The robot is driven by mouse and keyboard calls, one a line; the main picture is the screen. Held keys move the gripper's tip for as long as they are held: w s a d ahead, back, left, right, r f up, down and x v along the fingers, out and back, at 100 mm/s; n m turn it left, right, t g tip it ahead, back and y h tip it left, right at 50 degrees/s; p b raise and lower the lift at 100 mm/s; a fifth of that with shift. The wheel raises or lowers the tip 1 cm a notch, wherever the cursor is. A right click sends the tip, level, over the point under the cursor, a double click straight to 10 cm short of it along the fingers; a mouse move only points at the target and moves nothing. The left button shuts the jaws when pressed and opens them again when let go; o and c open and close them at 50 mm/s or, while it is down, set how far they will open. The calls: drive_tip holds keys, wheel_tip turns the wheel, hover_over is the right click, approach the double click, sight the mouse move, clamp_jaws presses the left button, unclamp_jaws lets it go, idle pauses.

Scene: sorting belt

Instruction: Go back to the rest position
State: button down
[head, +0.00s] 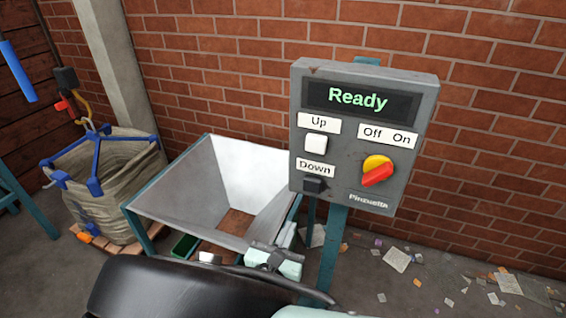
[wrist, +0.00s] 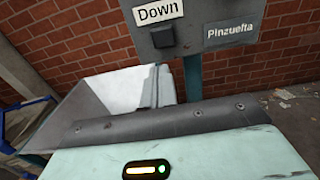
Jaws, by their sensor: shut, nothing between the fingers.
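My gripper (head: 287,234) is in front of the hopper's right side in the head view, below and left of the grey control box (head: 409,110). Its fingers are shut and hold nothing. They also show in the wrist view (wrist: 155,84), below the box and apart from it. The box's screen (head: 358,100) reads "Ready" in green. It has a white Up button (head: 316,144), a dark Down button (head: 313,186) and a red handle (head: 378,175) on a yellow knob under "Off On". The handle slants up to the right. The Down button also shows in the wrist view (wrist: 163,38).
A metal hopper (head: 178,194) stands left of the box's teal post (head: 333,245). A big fabric bag (head: 112,190) with blue straps sits on a pallet at far left. A brick wall (head: 230,70) closes the back. Paper scraps (head: 397,259) litter the floor at right.

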drive_tip(key=s+d+r+m+g+h+b, duration=0.25)
drive_tip(key=s+d+m+g, duration=0.45)
drive_tip(key=d+m+g, duration=0.45)
drive_tip(key=s+r+m+g+y+b, duration=0.2)
drive_tip(key=s+r+m+g+y, duration=0.3)
drive_tip(key=s+r+m+y, duration=0.5)
drive_tip(key=shift+s+m, duration=1.15)
drive_tip(key=shift+d+r, duration=0.1)
